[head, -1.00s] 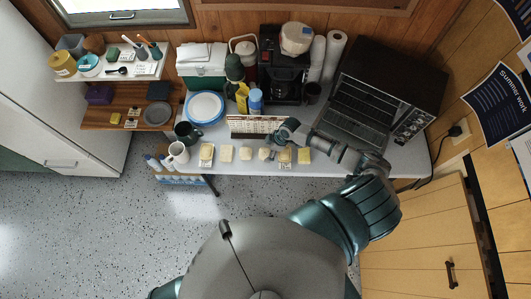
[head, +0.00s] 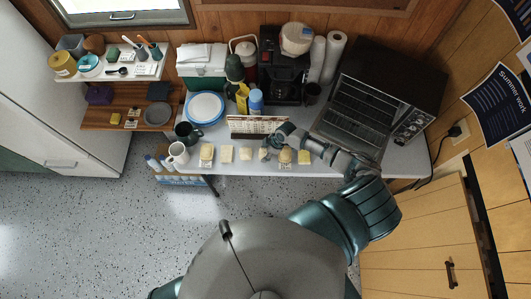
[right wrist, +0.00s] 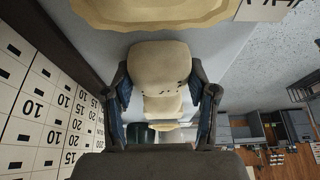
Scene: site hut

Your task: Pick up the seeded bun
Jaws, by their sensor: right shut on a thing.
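A pale, rounded bun with a few dark specks (right wrist: 160,68), which I take for the seeded bun, is between the two fingers of my right gripper (right wrist: 164,98) in the right wrist view. The fingers are shut on its sides. In the head view my right gripper (head: 265,152) is at the middle of the row of pale food items near the table's front edge, and mostly covers this bun. I cannot tell whether the bun is clear of the table. My left gripper is not in view.
Other pale items stand in the row, such as one on the left (head: 226,154) and one at the right end (head: 303,157). A calendar-like board (head: 255,125) stands close behind. A toaster oven (head: 385,95) is at the right, mugs (head: 178,153) at the left.

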